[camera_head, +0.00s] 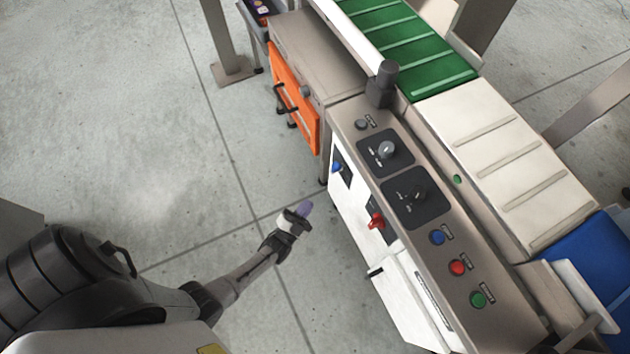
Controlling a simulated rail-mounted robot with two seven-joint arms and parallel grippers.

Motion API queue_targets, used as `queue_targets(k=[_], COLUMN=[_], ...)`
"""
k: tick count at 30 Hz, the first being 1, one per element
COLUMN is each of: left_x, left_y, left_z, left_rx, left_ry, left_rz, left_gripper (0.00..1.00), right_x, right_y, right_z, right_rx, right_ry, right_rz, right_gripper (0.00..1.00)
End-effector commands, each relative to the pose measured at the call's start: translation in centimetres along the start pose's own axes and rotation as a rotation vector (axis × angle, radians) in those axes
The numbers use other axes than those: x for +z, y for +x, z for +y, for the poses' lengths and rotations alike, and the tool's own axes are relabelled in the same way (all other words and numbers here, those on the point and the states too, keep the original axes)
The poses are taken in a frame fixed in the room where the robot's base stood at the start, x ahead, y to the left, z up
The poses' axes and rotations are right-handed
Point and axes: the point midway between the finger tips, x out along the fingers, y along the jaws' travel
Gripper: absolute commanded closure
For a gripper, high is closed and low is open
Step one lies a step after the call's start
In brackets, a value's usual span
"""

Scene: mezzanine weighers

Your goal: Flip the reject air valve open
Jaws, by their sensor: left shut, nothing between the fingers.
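A white front panel of the weigher machine carries a small red lever-like handle (376,220) on a dark mount and a small blue part (337,168) on another dark plate. I cannot read which is the reject air valve, nor tell its position. My left gripper (303,211) is shut and empty, with purplish fingertips, over the floor to the left of the panel. It is apart from the machine, and the red handle is to its right. My right gripper is not in view.
The sloping top panel has two black dial plates (430,213) and blue, red (457,267) and green buttons. An orange drawer (295,105) is at the back left. A green belt (410,45) and a white belt (510,150) run behind. The floor left of the machine is clear.

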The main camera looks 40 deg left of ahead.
Motion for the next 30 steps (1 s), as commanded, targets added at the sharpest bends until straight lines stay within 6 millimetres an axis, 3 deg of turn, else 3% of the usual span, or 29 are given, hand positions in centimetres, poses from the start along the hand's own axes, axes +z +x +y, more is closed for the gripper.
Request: queue_targets(k=[9, 30], left_x=[0.1, 0.1], left_y=[-2.1, -2.2], left_z=[0.0, 0.0], left_rx=[0.001, 0.000], left_ry=[0.000, -0.015], left_rz=[-0.001, -0.001], left_gripper=[1.00, 1.00], right_x=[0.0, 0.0], right_y=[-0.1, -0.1], right_z=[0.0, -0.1], right_rx=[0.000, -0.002], right_ry=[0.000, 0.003], right_rz=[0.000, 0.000], right_gripper=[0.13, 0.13])
